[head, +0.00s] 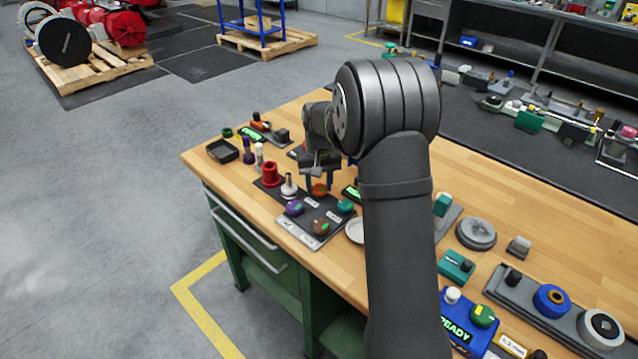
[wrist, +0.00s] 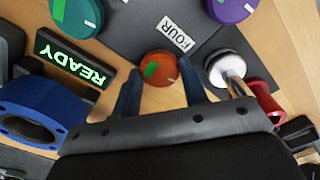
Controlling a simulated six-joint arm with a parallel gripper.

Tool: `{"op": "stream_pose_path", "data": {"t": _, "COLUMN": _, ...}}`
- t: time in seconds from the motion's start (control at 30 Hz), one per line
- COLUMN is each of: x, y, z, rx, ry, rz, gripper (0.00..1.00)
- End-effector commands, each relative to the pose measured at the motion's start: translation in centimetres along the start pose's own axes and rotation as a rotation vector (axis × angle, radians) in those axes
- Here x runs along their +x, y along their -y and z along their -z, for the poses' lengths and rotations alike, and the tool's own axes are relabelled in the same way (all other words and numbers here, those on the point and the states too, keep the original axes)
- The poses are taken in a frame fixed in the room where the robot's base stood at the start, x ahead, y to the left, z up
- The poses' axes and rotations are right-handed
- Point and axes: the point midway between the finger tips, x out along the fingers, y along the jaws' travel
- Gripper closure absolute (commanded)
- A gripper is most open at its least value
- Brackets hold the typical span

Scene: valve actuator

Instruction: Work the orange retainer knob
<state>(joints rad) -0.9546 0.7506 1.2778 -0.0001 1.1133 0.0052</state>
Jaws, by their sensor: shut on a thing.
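The orange retainer knob (wrist: 160,69) is a round orange-red knob with a green mark on its top. It sits at the edge of the dark panel (wrist: 135,22), beside a label reading FOUR (wrist: 175,33). My gripper (wrist: 160,80) has its two blue fingers on either side of the knob, shut on it. In the head view the knob (head: 319,190) shows below my gripper (head: 319,180), whose fingers point down at it. My wrist hides part of the surroundings there.
Close by are a white-topped plunger (wrist: 226,70), a green knob (wrist: 77,16), a purple knob (wrist: 232,8), a READY display (wrist: 75,60) and a blue ring-shaped part (wrist: 35,110). A red spool (head: 270,174) stands left of the gripper.

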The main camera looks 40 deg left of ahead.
Motion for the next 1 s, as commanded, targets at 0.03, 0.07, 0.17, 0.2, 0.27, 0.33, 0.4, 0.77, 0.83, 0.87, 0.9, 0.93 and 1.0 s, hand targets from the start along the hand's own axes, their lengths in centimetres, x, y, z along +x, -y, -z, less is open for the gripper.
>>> {"op": "stream_pose_path", "data": {"t": 0.03, "x": 0.0, "y": 0.0, "z": 0.0, "rx": 0.0, "ry": 0.0, "rz": 0.0, "gripper": 0.83}}
{"op": "stream_pose_path", "data": {"t": 0.07, "x": 0.0, "y": 0.0, "z": 0.0, "rx": 0.0, "ry": 0.0, "rz": 0.0, "gripper": 0.83}}
{"op": "stream_pose_path", "data": {"t": 0.17, "x": 0.0, "y": 0.0, "z": 0.0, "rx": -0.001, "ry": 0.0, "rz": 0.0, "gripper": 0.83}}
{"op": "stream_pose_path", "data": {"t": 0.2, "x": 0.0, "y": 0.0, "z": 0.0, "rx": -0.001, "ry": 0.0, "rz": 0.0, "gripper": 0.83}}
{"op": "stream_pose_path", "data": {"t": 0.27, "x": 0.0, "y": 0.0, "z": 0.0, "rx": -0.001, "ry": 0.0, "rz": 0.0, "gripper": 0.52}}
{"op": "stream_pose_path", "data": {"t": 0.33, "x": 0.0, "y": 0.0, "z": 0.0, "rx": -0.001, "ry": 0.0, "rz": 0.0, "gripper": 0.39}}
{"op": "stream_pose_path", "data": {"t": 0.4, "x": 0.0, "y": 0.0, "z": 0.0, "rx": -0.001, "ry": 0.0, "rz": 0.0, "gripper": 0.38}}
{"op": "stream_pose_path", "data": {"t": 0.77, "x": -1.2, "y": 0.0, "z": 0.1, "rx": -0.002, "ry": -0.004, "rz": 0.0, "gripper": 0.38}}
{"op": "stream_pose_path", "data": {"t": 0.83, "x": -2.3, "y": 0.0, "z": 0.1, "rx": -0.002, "ry": -0.005, "rz": 0.0, "gripper": 0.38}}
{"op": "stream_pose_path", "data": {"t": 0.87, "x": -2.9, "y": 0.0, "z": 0.1, "rx": -0.002, "ry": -0.005, "rz": 0.0, "gripper": 0.38}}
{"op": "stream_pose_path", "data": {"t": 0.9, "x": -3.8, "y": 0.0, "z": 0.1, "rx": -0.002, "ry": -0.005, "rz": 0.0, "gripper": 0.38}}
{"op": "stream_pose_path", "data": {"t": 0.93, "x": -4.5, "y": 0.0, "z": 0.1, "rx": -0.002, "ry": -0.006, "rz": 0.0, "gripper": 0.38}}
{"op": "stream_pose_path", "data": {"t": 1.0, "x": -6.2, "y": 0.0, "z": 0.1, "rx": -0.002, "ry": -0.006, "rz": 0.0, "gripper": 0.38}}
